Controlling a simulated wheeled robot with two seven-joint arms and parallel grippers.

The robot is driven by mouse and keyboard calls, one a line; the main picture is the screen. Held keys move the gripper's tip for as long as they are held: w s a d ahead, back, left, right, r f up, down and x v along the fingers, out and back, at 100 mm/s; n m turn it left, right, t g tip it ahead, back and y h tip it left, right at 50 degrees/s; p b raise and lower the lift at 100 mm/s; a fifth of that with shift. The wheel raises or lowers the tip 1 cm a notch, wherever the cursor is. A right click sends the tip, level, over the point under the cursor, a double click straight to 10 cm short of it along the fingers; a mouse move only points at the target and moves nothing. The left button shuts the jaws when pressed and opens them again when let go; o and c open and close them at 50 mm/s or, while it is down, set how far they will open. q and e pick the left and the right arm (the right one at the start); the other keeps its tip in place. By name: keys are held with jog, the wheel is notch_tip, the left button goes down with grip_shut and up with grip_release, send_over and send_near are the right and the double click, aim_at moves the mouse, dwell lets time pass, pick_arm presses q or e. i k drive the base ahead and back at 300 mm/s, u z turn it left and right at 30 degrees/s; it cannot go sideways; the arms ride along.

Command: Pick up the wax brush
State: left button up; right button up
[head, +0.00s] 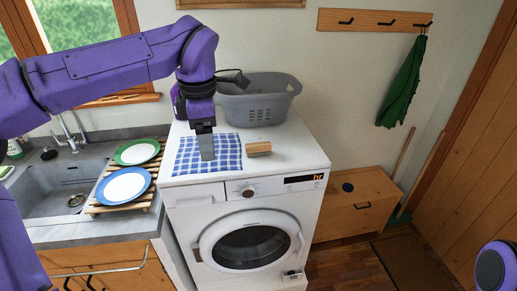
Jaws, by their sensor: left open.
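A small wooden block-like object (258,149), which looks like the wax brush, lies on top of the white washing machine (305,150), just right of a blue-and-white checked cloth (185,165). Its bristles cannot be made out. My left gripper (206,155) points down over the cloth, to the left of the brush and apart from it. It is open, with nothing visible between its fingers; its fingers overlap in this view. My right gripper is not in view.
A grey laundry basket (258,104) stands behind the brush. At left, a green-rimmed plate (137,152) and a blue-rimmed plate (123,186) rest on a wooden rack beside the sink (45,190). A low wooden cabinet (355,215) stands right of the machine.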

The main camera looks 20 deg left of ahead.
aim_at(260, 149)
jog(key=i, duration=1)
